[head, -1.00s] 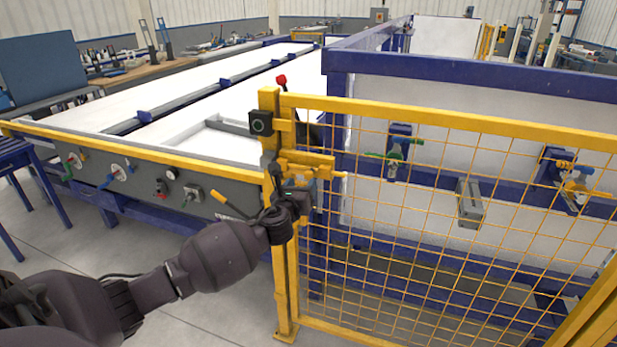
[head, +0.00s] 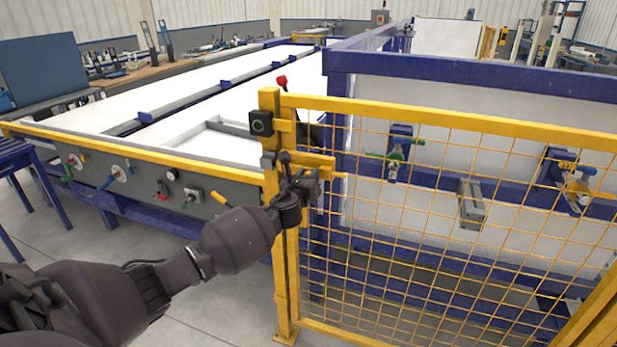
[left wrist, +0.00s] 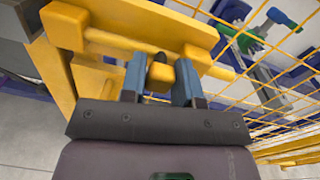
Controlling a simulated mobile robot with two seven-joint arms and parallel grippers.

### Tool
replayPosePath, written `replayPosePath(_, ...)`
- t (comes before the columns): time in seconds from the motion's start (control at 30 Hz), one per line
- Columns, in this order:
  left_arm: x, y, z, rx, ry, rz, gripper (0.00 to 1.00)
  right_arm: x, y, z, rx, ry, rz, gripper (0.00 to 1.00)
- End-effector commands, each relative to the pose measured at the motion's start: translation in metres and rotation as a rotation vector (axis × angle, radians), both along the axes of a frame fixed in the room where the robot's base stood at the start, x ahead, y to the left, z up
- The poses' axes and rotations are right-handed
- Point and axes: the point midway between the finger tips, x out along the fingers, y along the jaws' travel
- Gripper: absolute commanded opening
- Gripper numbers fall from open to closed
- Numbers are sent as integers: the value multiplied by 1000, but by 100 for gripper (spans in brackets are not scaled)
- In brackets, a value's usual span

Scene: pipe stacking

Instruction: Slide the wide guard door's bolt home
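The wide guard door (head: 450,215) is a yellow mesh frame at the right of the head view. In the left wrist view the bolt's square yellow knob (left wrist: 160,76) sits between the two blue fingers of my left gripper (left wrist: 160,82), with no clear gap on either side. The left gripper (head: 303,185) appears shut on this knob. The bolt's far end is partly hidden by mesh. My right gripper is out of view.
A red-topped lever (head: 282,80) and a dark switch box (head: 260,123) are by the post. A long table with a yellow front rail (head: 140,153) stands left. Blue frame beams (head: 470,75) are behind the mesh. Grey floor (head: 200,320) is clear in front.

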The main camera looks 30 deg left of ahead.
Motion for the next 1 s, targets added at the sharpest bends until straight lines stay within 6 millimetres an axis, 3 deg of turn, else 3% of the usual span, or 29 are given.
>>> replayPosePath(0.03, 0, 0, 0, 0, 0, 0, 21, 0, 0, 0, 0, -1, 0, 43)
replayPosePath(0.2, 0, 0, 0, 0, 0, 0, 0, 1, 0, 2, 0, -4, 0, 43)
replayPosePath(0.37, -1, 4, 0, 1, 1, 2, 0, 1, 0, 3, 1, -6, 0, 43)
replayPosePath(0.6, -12, 48, 0, 3, 0, 4, 0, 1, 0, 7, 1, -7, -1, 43)
replayPosePath(0.7, -14, 57, 0, 2, 1, 3, 0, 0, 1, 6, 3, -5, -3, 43)
replayPosePath(1.0, -15, 61, 0, 1, 1, 6, 0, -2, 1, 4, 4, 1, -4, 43)
